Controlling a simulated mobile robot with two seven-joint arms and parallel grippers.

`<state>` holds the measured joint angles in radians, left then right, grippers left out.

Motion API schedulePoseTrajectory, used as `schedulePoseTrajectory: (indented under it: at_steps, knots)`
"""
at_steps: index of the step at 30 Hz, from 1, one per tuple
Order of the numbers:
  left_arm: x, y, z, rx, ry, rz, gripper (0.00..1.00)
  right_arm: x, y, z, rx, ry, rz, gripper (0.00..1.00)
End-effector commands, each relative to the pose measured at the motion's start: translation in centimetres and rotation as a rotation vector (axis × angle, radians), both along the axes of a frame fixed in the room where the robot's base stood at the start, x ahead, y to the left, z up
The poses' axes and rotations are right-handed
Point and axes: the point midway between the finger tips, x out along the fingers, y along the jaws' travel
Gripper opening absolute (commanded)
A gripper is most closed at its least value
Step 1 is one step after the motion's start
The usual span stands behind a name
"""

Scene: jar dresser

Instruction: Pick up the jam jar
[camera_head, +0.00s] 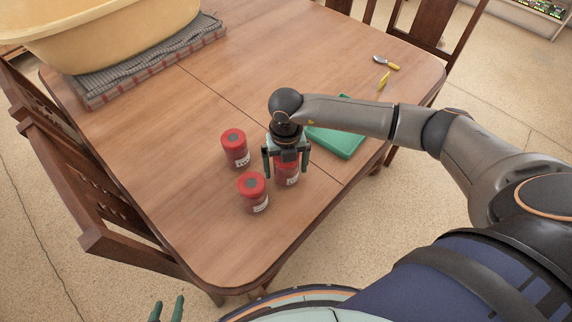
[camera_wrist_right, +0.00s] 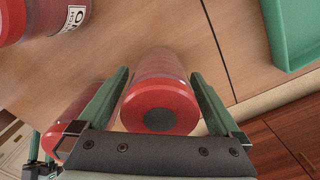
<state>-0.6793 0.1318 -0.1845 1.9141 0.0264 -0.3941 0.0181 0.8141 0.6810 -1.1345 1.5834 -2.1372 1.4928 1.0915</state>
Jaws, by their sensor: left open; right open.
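Three similar red-lidded jars stand on the wooden table; I cannot tell by label which is the jam jar. One jar (camera_head: 287,177) is under my right gripper (camera_head: 286,168), which is open with a finger on each side of it. In the right wrist view this jar (camera_wrist_right: 158,100) lies between the open fingers (camera_wrist_right: 158,88), with gaps visible. A second jar (camera_head: 253,192) stands just left and nearer. A third jar (camera_head: 235,149) stands further left and back. My left gripper (camera_head: 167,309) is open and empty at the bottom edge, off the table.
A green tray (camera_head: 349,144) lies right of the jars, partly behind my right arm. A yellow-handled utensil (camera_head: 386,63) lies at the far right. A yellow tub (camera_head: 110,30) sits on a cloth (camera_head: 150,72) at the back left. Wooden chairs (camera_head: 110,215) flank the table.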

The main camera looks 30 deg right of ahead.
Motion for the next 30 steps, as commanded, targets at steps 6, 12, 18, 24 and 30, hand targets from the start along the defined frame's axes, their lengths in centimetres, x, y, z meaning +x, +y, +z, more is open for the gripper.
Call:
schedulePoseTrajectory:
  at_steps: [6, 12, 18, 24, 30]
  knots:
    - [0.01, 0.0, 0.0, 0.0, 0.0, 0.0, 0.5, -0.03, 0.03, -0.63, 0.0, 0.001, 0.001, 1.0]
    - [0.02, 0.01, 0.01, 0.0, 0.0, 0.0, 0.5, -0.03, 0.02, -0.59, 0.0, 0.001, 0.001, 0.88]
    - [0.04, 0.01, 0.01, 0.0, -0.001, 0.0, 0.5, -0.03, 0.01, -0.57, 0.0, 0.0, 0.0, 0.65]
    - [0.04, 0.01, 0.01, 0.0, -0.001, 0.0, 0.5, -0.01, 0.0, -0.55, 0.0, 0.0, 0.0, 0.43]
    - [0.05, 0.01, 0.01, 0.0, -0.001, 0.001, 0.5, -0.01, -0.01, -0.54, 0.0, 0.0, 0.0, 0.2]
